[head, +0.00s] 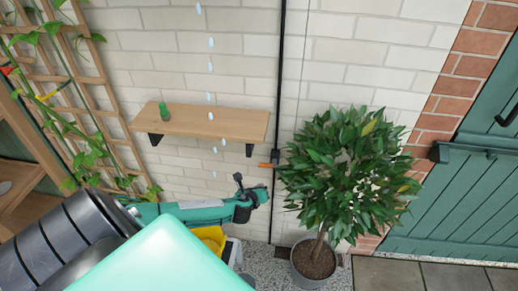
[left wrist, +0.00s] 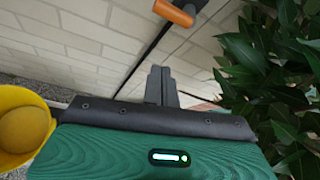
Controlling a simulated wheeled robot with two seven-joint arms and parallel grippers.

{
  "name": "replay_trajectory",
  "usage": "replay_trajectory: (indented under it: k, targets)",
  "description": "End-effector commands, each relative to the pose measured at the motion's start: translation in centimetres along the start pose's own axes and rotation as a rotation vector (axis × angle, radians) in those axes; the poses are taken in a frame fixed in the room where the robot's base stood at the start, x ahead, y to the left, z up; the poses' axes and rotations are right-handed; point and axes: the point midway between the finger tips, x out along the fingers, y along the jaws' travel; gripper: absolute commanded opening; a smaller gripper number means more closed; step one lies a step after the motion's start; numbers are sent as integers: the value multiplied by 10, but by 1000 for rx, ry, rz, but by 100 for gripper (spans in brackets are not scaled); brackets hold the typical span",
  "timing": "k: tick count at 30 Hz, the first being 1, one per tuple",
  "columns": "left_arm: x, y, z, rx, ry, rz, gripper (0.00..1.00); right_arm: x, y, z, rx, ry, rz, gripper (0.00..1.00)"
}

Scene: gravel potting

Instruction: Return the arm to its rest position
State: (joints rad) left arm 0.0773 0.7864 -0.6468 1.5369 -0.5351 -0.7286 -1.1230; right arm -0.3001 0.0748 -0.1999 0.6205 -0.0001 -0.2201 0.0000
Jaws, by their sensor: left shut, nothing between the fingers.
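My left arm reaches across the head view from the left, and its gripper (head: 264,195) is in front of the pale brick wall, below the shelf. In the left wrist view the two dark fingers (left wrist: 160,85) are together, with nothing seen between them. The gripper is left of the potted tree and a little below an orange-handled fitting (head: 267,165). That fitting's orange handle also shows in the left wrist view (left wrist: 174,13), beyond the fingertips. My right gripper is not in view.
A wooden shelf (head: 200,121) holds a small green object (head: 164,110). A leafy tree (head: 345,175) stands in a grey pot (head: 315,268) at right. A yellow container (head: 212,240) is below my arm. A trellis (head: 85,85) is at left, a green door (head: 475,180) at right.

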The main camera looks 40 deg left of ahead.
Motion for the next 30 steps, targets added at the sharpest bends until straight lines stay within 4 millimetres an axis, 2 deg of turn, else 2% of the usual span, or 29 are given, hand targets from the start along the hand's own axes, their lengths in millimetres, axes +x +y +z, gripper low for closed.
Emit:
replay_trajectory:
  k: [16,20,23,26,30]
  targets:
    - [0,0,0,-1,1,0,0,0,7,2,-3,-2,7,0]
    - [3,9,-17,-58,28,21,0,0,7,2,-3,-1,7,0]
    - [8,33,-56,-207,91,77,0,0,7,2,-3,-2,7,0]
    - [7,67,-118,-439,172,173,0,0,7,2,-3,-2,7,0]
    - [-12,117,-214,-789,262,341,0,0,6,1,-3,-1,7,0]
